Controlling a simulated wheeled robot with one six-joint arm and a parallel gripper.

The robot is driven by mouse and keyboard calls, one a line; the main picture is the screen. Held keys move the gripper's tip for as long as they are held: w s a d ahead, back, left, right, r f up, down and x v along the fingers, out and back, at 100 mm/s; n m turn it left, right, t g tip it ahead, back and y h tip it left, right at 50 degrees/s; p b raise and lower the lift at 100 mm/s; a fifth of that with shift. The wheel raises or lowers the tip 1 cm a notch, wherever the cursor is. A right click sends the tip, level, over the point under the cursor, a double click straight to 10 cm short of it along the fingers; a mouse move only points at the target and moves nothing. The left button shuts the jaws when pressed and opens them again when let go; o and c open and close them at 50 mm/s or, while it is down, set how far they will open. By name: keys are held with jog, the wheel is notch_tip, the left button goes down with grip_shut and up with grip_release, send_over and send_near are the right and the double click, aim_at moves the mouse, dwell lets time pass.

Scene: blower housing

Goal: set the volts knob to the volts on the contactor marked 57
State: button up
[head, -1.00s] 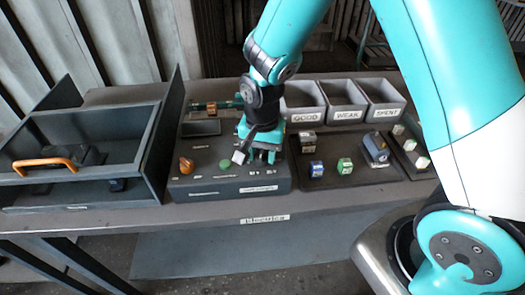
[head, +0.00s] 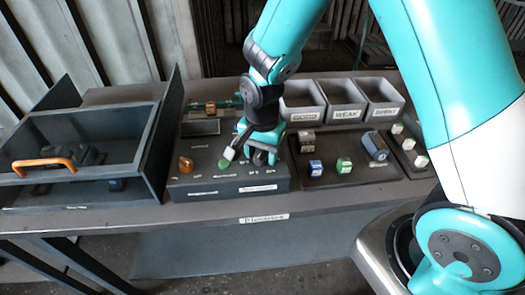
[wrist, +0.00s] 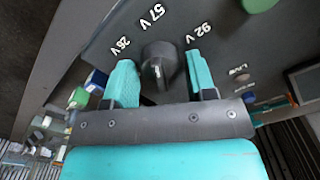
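The volts knob (wrist: 158,66) is a dark round knob with a pale line on its face, seen in the wrist view. Labels 26 V, 57 V and 92 V curve around its far side; I cannot tell for sure which the line points at. My gripper (wrist: 162,80) is open, one teal finger on each side of the knob, with narrow gaps visible. In the head view my gripper (head: 262,157) is over the right part of the dark panel (head: 215,188) and hides the knob. Contactors, including a blue one (head: 315,168) and a green one (head: 344,165), stand at right; their marks are unreadable.
An orange knob (head: 186,165) and a green button (head: 224,164) are on the panel's left. Bins labelled GOOD (head: 303,113), WEAK and SPENT stand behind the contactors.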

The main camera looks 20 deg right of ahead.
aim_at(262, 152)
jog(key=shift+o, duration=0.6)
jog(key=shift+r, duration=0.3)
notch_tip(262, 152, up, 17)
jog(key=b, duration=0.1)
jog(key=shift+f, duration=0.1)
jog(key=s+a+r+n+y, duration=0.1)
jog(key=s+a+n+y, duration=0.1)
jog(key=s+n, duration=0.6)
jog(key=s+a+n+y, duration=0.2)
jog(key=s+a+n, duration=0.1)
jog(key=s+n, duration=0.5)
jog(key=s, duration=0.3)
jog(key=shift+r+n, duration=0.4)
jog(key=shift+w+d, duration=0.1)
